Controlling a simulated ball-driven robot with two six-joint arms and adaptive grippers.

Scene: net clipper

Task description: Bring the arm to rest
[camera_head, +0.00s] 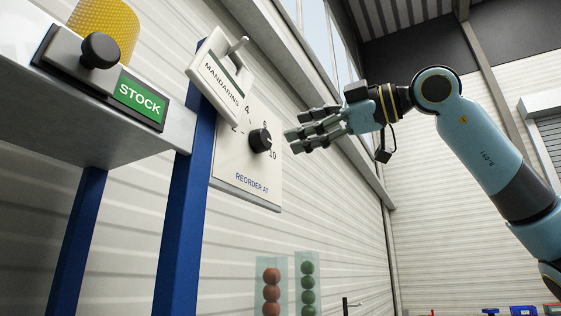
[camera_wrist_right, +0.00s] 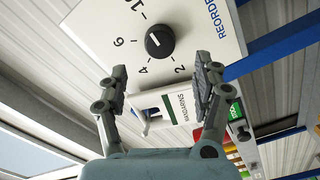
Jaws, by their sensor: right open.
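My right gripper (camera_head: 303,134) is open and empty in the head view. It hangs in the air just right of a black dial knob (camera_head: 260,140) on a white "REORDER AT" panel (camera_head: 235,176), with a gap between them. In the right wrist view its two fingers stand wide apart (camera_wrist_right: 160,66), with the knob (camera_wrist_right: 160,41) beyond and between the tips. A pale mark shows on the knob; which number it points at is hard to tell. My right arm (camera_head: 480,140) reaches in from the right. My left gripper is out of view.
A "MANDARINS" plate (camera_head: 222,80) with a peg is beside the panel, on a blue post (camera_head: 187,215). A shelf with a green "STOCK" label (camera_head: 140,98) and a black knob (camera_head: 100,50) is at left. Clear tubes of balls (camera_head: 271,290) stand below. The air around my right gripper is free.

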